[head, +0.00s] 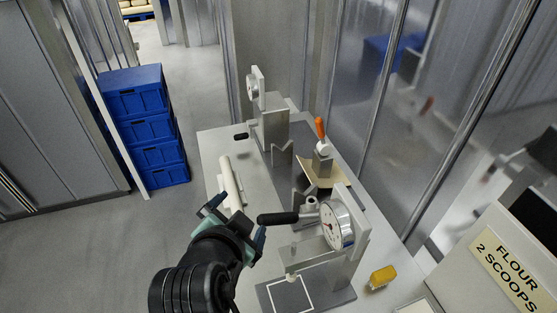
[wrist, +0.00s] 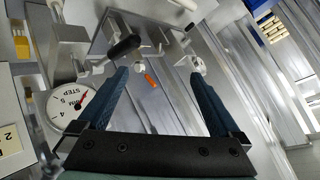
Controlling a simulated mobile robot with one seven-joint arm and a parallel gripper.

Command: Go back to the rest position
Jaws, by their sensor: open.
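My gripper (head: 238,218) is open and raised over the near left part of the grey worktable (head: 212,160). In the wrist view its two dark blue fingers (wrist: 158,78) stand wide apart with nothing held between them. A dial press with a black lever handle (head: 277,218) and a white round dial (head: 338,225) stands just right of my gripper in the head view. The dial (wrist: 68,110) shows at the left of the wrist view. An orange-handled tool (head: 320,128) stands upright farther back, and its orange part (wrist: 151,80) appears beyond the fingers.
A pale roller (head: 231,185) lies near the table's left edge. A second dial device (head: 272,115) stands at the back. A yellow block (head: 382,276) and a flour box (head: 505,265) are at right. Blue crates (head: 146,125) are stacked on the floor at left, with open floor before them.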

